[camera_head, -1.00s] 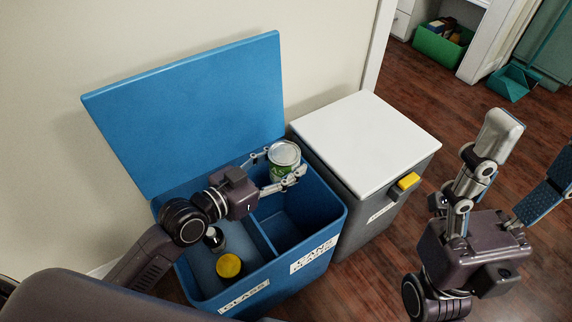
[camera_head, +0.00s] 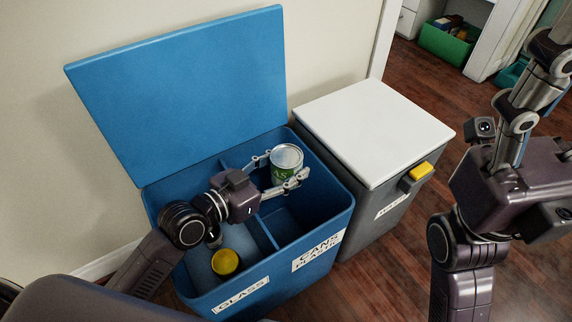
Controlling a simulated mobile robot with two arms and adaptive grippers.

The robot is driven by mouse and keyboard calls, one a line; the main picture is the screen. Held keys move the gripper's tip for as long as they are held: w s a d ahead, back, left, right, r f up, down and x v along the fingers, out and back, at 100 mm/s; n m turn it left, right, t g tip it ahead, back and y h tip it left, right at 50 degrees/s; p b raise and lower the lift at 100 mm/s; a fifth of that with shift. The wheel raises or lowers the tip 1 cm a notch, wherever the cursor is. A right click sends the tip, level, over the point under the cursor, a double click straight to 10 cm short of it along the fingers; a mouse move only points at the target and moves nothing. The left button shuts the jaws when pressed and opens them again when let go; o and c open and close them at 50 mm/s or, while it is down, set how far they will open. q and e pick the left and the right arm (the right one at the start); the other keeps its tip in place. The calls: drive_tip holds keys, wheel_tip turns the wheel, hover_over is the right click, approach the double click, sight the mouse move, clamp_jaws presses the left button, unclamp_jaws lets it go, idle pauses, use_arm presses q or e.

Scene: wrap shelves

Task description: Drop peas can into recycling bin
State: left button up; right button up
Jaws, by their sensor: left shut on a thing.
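The peas can (camera_head: 287,165) is green with a silver top and stands upright between the fingers of my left gripper (camera_head: 281,176). The gripper is shut on it and holds it over the right compartment of the blue recycling bin (camera_head: 283,278). That compartment is labelled for cans and plastic. The bin's blue lid (camera_head: 185,90) is open and leans back toward the wall. My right gripper (camera_head: 545,85) is at the right edge, away from the can, with its fingertips partly cut off.
The bin's left compartment is labelled glass and holds a jar with a yellow lid (camera_head: 225,262). A grey bin with a closed white lid (camera_head: 373,128) and yellow handle stands close on the right. A green box (camera_head: 447,44) is at the back. Wooden floor lies around.

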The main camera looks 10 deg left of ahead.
use_arm(q)
drive_tip(key=o, duration=1.2)
drive_tip(key=shift+s+a, duration=0.2)
drive_tip(key=shift+s, duration=0.1)
drive_tip(key=shift+v, duration=5.6)
drive_tip(key=shift+r, duration=0.1)
